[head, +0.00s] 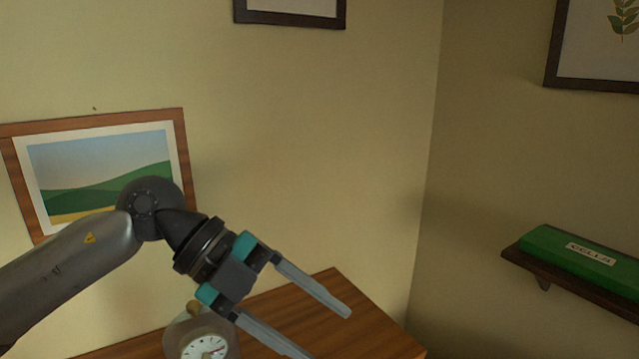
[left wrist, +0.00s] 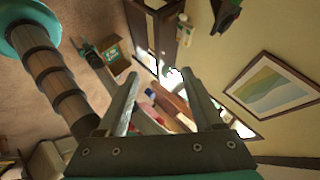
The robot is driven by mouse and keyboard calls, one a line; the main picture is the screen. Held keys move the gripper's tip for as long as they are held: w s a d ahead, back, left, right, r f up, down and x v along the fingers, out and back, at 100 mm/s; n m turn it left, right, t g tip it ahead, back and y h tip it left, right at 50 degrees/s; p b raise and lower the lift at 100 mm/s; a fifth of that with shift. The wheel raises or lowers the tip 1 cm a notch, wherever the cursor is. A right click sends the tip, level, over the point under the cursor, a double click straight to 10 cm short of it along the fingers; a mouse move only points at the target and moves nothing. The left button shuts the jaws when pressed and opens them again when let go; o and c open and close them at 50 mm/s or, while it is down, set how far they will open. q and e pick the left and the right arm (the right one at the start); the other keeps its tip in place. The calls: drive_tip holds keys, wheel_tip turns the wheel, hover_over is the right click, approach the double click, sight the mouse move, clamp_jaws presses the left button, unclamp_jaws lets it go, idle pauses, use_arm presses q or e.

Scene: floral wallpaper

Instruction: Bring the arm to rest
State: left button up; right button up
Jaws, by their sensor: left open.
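My left arm comes in from the left in the head view, in front of the wall. My left gripper (head: 330,333) is open, its two fingers apart and pointing down to the right over the wooden furniture top. Nothing shows between the fingers. The left wrist view also shows the left gripper (left wrist: 157,85) with its fingers spread and empty against the room behind. My right gripper is not in view.
A wooden top (head: 335,290) with a dial-faced device (head: 205,347) lies below the gripper. A landscape picture (head: 100,165) hangs behind the arm. A shelf (head: 565,282) on the right wall bears a green box (head: 580,255). The space right of the gripper is clear.

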use_arm(q)
drive_tip(key=s+d+r+h, duration=0.2)
drive_tip(key=d+r+h, duration=0.2)
drive_tip(key=d+h, duration=0.15)
drive_tip(key=w+a+r+n+t+h, duration=0.2)
drive_tip(key=w+r+n+t+h, duration=0.45)
drive_tip(key=n+t, duration=0.5)
drive_tip(key=w+a+f+n+t+y, duration=0.2)
drive_tip(key=a+f+n+t+y, duration=0.2)
drive_tip(key=a+f+n+y, duration=0.45)
drive_tip(key=w+a+f+n+t+y, duration=0.25)
drive_tip(key=a+f+n+y, duration=0.35)
drive_tip(key=f+n+y, duration=0.5)
drive_tip(key=s+a+f+m+g+y, duration=0.1)
drive_tip(key=s+a+f+g+y, duration=0.2)
drive_tip(key=s+f+g, duration=0.6)
drive_tip(key=s+a+f+g, duration=0.1)
drive_tip(key=s+f+g, duration=0.3)
drive_tip(key=s+f, duration=0.9)
drive_tip(key=s+f+g+b, duration=0.1)
drive_tip(key=s+f+b, duration=0.25)
drive_tip(key=f, duration=2.05)
drive_tip(key=s+a+f+m+g+b, duration=0.1)
drive_tip(key=s+a+f+b, duration=0.1)
drive_tip(key=s+f, duration=1.3)
drive_tip(key=shift+s+a+f, duration=0.15)
drive_tip(key=shift+a+f, duration=0.2)
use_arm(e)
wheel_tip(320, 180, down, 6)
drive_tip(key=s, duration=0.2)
